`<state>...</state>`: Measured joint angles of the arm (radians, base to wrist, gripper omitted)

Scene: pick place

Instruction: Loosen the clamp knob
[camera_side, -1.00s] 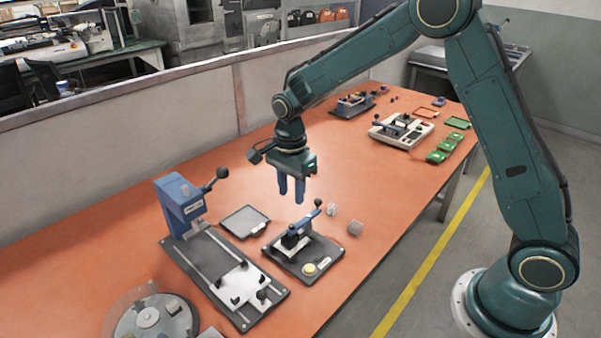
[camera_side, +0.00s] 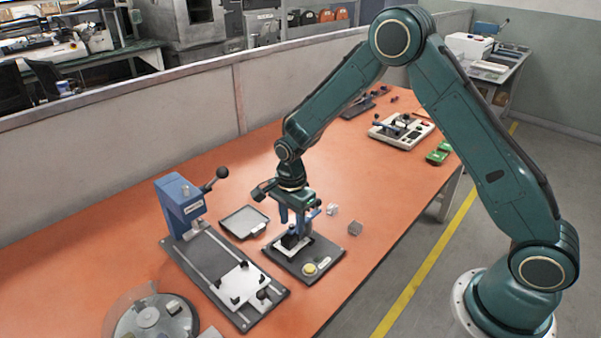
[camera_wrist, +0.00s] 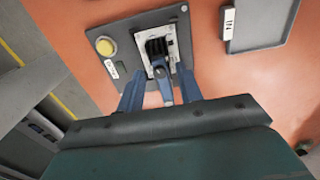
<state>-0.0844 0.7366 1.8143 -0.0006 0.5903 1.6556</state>
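The clamp fixture is a dark base plate (camera_side: 325,268) with a light block, a black clamp body (camera_wrist: 156,46) and a blue lever (camera_wrist: 163,88). In the side view, the lever is largely hidden by my gripper (camera_side: 292,218), which points down over the clamp. In the wrist view, my gripper (camera_wrist: 162,75) is open. Its two blue fingers stand on either side of the lever, with a visible gap on each side. I cannot clearly make out a knob at the lever's end. A yellow button (camera_side: 310,269) sits on the plate's front corner.
A blue press (camera_side: 180,205) on a rail plate stands to the left. A grey tray (camera_side: 228,233) lies behind the fixture, also in the wrist view (camera_wrist: 285,22). A round fixture (camera_side: 125,328) is at front left. Orange table (camera_side: 400,190) is clear farther right.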

